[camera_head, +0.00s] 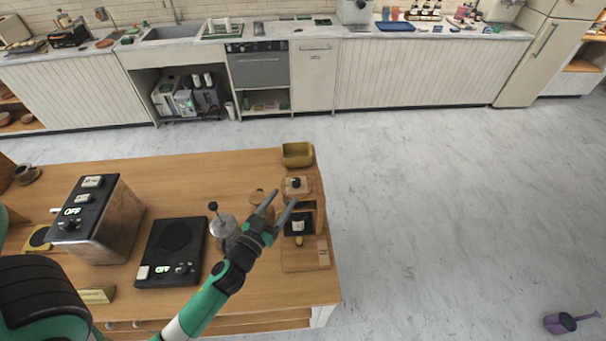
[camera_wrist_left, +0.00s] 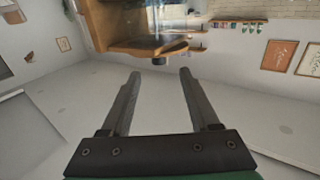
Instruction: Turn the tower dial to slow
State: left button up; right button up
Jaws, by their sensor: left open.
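The tower (camera_head: 113,220) is a boxy, brushed-metal machine with a black front, standing on the left part of the wooden table. Its front carries a lit OFF display, two pale labelled buttons above it, and a dark round dial (camera_head: 68,225) below the display. My left gripper (camera_head: 281,198) is over the right part of the table, well to the right of the tower, open and empty with its fingers pointing away. In the left wrist view its two fingers (camera_wrist_left: 157,88) stand apart with nothing between them. My right gripper is not in view.
A black hot plate (camera_head: 171,236), also reading OFF, lies between the tower and my left arm. A metal press pot (camera_head: 223,228) stands close beside my left gripper. A wooden stand (camera_head: 306,259) and an olive bin (camera_head: 297,154) are at the table's right edge. The table's back middle is clear.

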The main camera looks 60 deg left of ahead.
aim_at(298, 178)
pick_arm(q)
jog(key=p+x, duration=0.1)
jog(key=x, duration=1)
jog(key=shift+w, duration=0.15)
jog(key=shift+c, duration=0.4)
grip_shut()
